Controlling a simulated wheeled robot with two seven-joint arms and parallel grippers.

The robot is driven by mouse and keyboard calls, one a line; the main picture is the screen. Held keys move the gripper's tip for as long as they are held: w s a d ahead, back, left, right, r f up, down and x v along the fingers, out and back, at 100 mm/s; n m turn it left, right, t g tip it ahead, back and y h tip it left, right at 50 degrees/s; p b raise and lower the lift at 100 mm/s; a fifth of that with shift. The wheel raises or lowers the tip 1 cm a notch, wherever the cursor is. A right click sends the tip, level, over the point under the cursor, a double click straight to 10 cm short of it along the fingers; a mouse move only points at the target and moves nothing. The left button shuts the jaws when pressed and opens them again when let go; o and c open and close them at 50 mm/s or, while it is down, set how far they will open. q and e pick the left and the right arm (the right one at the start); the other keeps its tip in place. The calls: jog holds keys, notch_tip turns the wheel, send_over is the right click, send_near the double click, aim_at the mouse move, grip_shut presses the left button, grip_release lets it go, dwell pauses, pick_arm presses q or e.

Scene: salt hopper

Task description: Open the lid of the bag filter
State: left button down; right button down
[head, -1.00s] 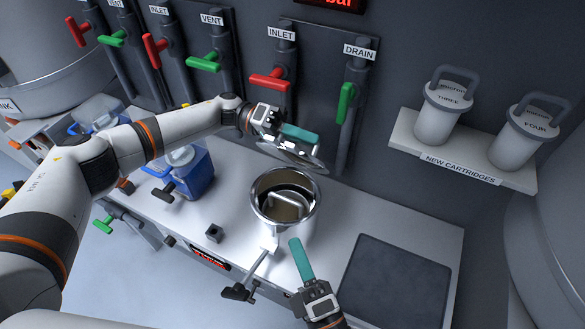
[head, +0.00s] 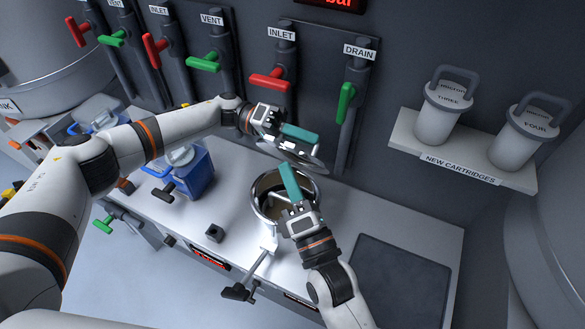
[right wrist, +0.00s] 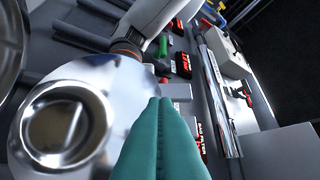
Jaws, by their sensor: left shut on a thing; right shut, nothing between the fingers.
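The bag filter is an open-topped steel pot (head: 266,208) on the grey bench. Its round steel lid (head: 310,162) is raised and tilted behind the pot's mouth. My left gripper (head: 302,134) is at the lid, shut on it; its fingers hide the grip point. My right gripper (head: 290,182) is shut and empty, with its teal fingers over the pot's mouth. It hides part of the opening and the inside. In the right wrist view the teal fingers (right wrist: 163,140) are together, beside a shiny round steel surface with a recessed centre (right wrist: 68,125).
A dark square mat (head: 390,285) lies on the bench at the right. A shelf (head: 465,165) holds two white cartridges. A blue container (head: 190,172) stands at the left. A lever (head: 240,290) sticks out in front of the pot. Red and green valve handles line the wall.

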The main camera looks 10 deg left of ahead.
aim_at(291, 151)
jog(key=shift+w+d+r, duration=0.25)
jog(key=shift+w+r, duration=0.05)
jog(key=shift+w, duration=0.25)
jog(key=shift+w+d+r, duration=0.2)
jog(key=shift+w+r, duration=0.2)
jog(key=shift+w, duration=0.1)
pick_arm(q)
jog(key=shift+w+d+f, duration=0.1)
jog(key=shift+f, duration=0.1)
pick_arm(e)
jog(key=shift+w+d+r, duration=0.1)
jog(key=shift+w+d, duration=0.1)
jog(key=shift+w, duration=0.3)
pick_arm(q)
jog(key=c, duration=1.7)
grip_release()
pick_arm(e)
jog(key=shift+s+a, duration=0.1)
pick_arm(q)
jog(key=shift+o, duration=1)
jog(key=shift+s+a+r, duration=0.15)
jog(key=shift+s+a, duration=0.05)
pick_arm(e)
jog(key=shift+s+a, duration=0.15)
jog(key=shift+s, duration=0.05)
